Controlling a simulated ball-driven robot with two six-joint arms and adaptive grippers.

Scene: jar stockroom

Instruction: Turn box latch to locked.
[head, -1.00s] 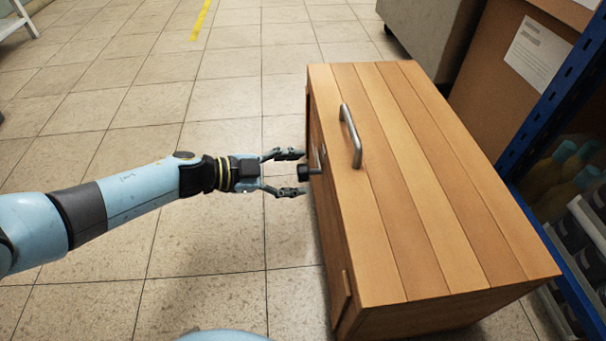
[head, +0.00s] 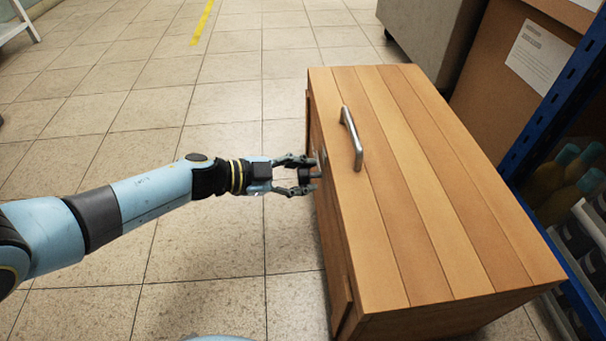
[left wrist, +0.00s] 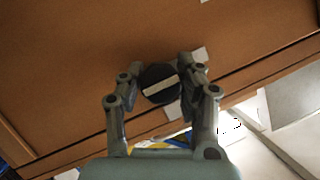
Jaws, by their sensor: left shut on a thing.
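The wooden box (head: 430,200) stands on the floor, with a metal handle (head: 352,137) on its plank top. Its latch is a round black knob (head: 304,176) on the side facing my left arm. In the left wrist view the knob (left wrist: 160,84) has a pale bar across its face, tilted slightly up to the right. My left gripper (head: 312,168) has its fingers on either side of the knob and is shut on it; the left wrist view shows the fingers (left wrist: 157,88) flanking it. My right gripper is not in view.
A blue shelf rack (head: 548,125) with bottles (head: 556,170) stands close on the box's right. A cardboard box (head: 510,75) and a grey cabinet (head: 430,35) are behind. The tiled floor (head: 110,150) left of the box is open.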

